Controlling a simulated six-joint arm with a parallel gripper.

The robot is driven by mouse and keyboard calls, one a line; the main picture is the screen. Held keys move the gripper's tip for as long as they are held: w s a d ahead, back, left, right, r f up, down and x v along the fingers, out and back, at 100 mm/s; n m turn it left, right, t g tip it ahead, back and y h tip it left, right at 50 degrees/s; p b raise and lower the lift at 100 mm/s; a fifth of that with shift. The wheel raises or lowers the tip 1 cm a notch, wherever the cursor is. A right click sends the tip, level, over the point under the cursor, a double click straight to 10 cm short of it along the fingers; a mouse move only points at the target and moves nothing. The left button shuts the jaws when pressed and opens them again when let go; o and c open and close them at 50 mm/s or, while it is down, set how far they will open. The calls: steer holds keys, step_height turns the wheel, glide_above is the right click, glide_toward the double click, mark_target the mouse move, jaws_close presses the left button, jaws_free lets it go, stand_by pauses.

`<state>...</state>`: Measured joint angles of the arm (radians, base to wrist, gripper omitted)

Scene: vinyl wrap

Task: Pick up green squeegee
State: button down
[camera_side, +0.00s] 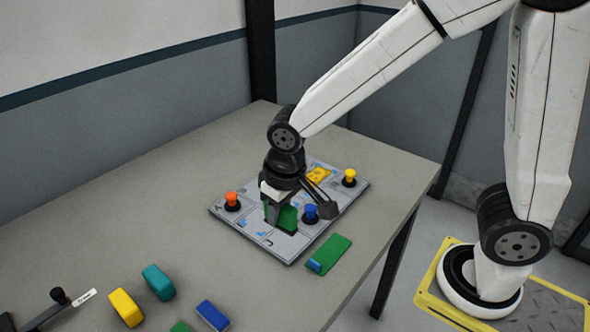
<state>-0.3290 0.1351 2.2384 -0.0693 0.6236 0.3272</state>
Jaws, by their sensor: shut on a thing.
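My gripper (276,212) points down over the grey board (234,226) and is shut on a green flat piece (288,219), which looks like a green squeegee. The piece stands roughly upright at the fingers, and the fingers hide part of it. I cannot tell whether its lower edge touches the board. Another green flat piece with a blue end (329,254) lies on the table beside the board's front right edge, apart from my gripper.
The board carries an orange knob (232,199), a blue knob (310,212), a yellow knob (349,176) and a yellow patch (319,174). Yellow (126,307), teal (159,282) and blue (213,315) blocks lie at the front left.

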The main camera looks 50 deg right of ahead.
steer(key=shift+s+d+r, duration=0.1)
steer(key=shift+s+r, duration=0.1)
steer(key=shift+s, duration=0.25)
stand_by(0.3)
steer(key=c, duration=1.3)
jaws_free()
jaws_close()
steer(key=shift+w+d, duration=0.2)
steer(key=shift+w, duration=0.05)
steer(key=w+d+f, duration=0.1)
steer(key=w+d, duration=0.3)
steer(key=d, duration=0.6)
steer(key=w+d+f, duration=0.1)
steer(key=w+d, duration=0.3)
steer(key=d, duration=0.7)
steer(key=w+d+f, duration=0.1)
steer(key=w+d, duration=0.3)
steer(key=d, duration=0.7)
steer(key=shift+w+f+m, duration=0.25)
steer(key=shift+w+m, duration=0.05)
steer(key=shift+w, duration=0.1)
